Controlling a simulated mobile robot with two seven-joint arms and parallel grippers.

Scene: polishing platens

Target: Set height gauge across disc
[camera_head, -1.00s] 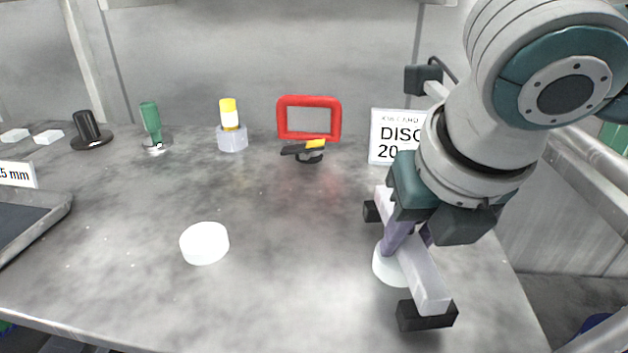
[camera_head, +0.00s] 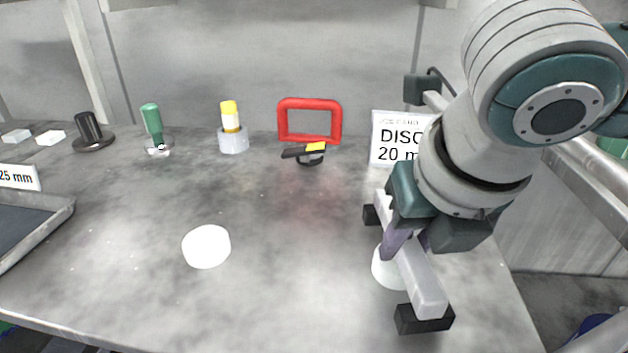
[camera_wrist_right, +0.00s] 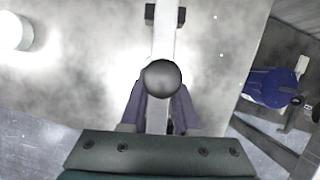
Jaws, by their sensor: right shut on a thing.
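The height gauge is a pale grey bar (camera_head: 423,288) with a black block foot at each end. A dark round knob (camera_wrist_right: 160,78) stands at its middle in the right wrist view. My right gripper (camera_head: 405,245) has its purple fingers shut on the gauge from above. The bar lies across a white disc (camera_head: 387,267), which it partly hides, with one foot on the far side and one on the near side. I cannot tell whether the feet touch the table. A second white disc (camera_head: 206,246) lies alone to the left. My left gripper is not in view.
A "DISC 20 m…" sign (camera_head: 390,137) stands behind the gauge, partly hidden by my arm. A red frame (camera_head: 309,139), a yellow-topped bottle (camera_head: 231,125) and a green-handled tool (camera_head: 151,121) line the back. A tray (camera_head: 60,212) sits at left.

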